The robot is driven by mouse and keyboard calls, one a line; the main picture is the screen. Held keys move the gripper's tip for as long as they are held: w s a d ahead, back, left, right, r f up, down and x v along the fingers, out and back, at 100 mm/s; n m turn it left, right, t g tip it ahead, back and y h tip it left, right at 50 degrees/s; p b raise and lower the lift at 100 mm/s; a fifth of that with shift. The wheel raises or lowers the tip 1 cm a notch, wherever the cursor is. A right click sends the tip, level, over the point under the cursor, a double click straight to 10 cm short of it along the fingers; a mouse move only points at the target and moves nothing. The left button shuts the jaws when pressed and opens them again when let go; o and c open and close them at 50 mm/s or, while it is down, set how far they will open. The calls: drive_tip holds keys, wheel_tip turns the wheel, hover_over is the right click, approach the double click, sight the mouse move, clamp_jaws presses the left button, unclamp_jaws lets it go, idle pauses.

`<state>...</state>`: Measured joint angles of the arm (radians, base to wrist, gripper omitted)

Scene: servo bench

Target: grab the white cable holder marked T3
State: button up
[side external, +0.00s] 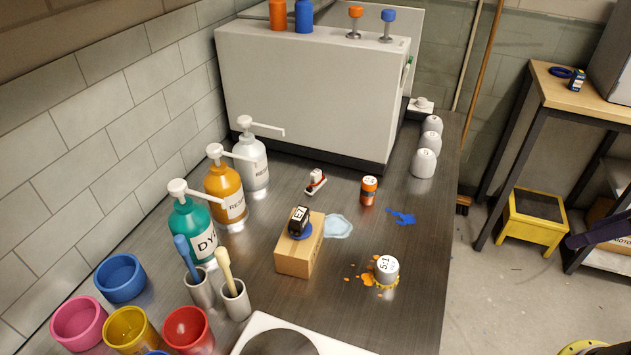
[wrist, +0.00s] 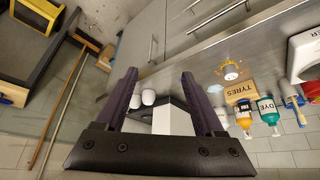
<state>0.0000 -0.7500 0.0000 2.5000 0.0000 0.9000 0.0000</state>
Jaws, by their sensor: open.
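The T3 mark is not readable in either view. A small white piece with a red and dark band (side external: 316,181) lies on the metal bench in the side external view, in front of the big pale machine. Another small white piece (side external: 420,106) sits at the back, right of that machine. I cannot tell which one is the cable holder, and I cannot make out either in the wrist view. My gripper (wrist: 159,74) is open, with nothing between its fingers, above the bench area. It is not visible in the side external view.
A cardboard box (side external: 298,258) bears a black labelled block (side external: 299,220). Nearby are a grey cylinder (side external: 386,270) in an orange spill, an orange jar (side external: 369,190) and a blue spill (side external: 402,216). Pump bottles (side external: 224,195) line the left; white domed pots (side external: 424,163) stand right.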

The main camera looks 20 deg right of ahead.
drive_tip(key=shift+c, duration=0.2)
idle(0.3)
drive_tip(key=w+a+r+n+t+y, duration=0.1)
drive_tip(key=w+a+r+n, duration=0.1)
drive_tip(key=w+r, duration=0.55)
drive_tip(key=w+a+r+n, duration=0.15)
drive_tip(key=w+r, duration=0.35)
drive_tip(key=w, duration=0.5)
drive_tip(key=n+g+y, duration=0.1)
drive_tip(key=n+g, duration=0.2)
hover_over(317, 172)
drive_tip(key=s+d, duration=0.3)
drive_tip(key=s, duration=0.1)
wheel_tip(317, 172, down, 16)
drive_tip(key=x, duration=0.7)
drive_tip(key=shift+r, duration=0.1)
drive_tip(key=shift+a+x, duration=0.25)
drive_tip(key=shift+x, duration=1.25)
drive_tip(key=shift+a+x, duration=0.25)
drive_tip(key=shift+x, duration=1.25)
drive_tip(key=shift+w+r, duration=0.1)
drive_tip(key=shift+r, duration=0.05)
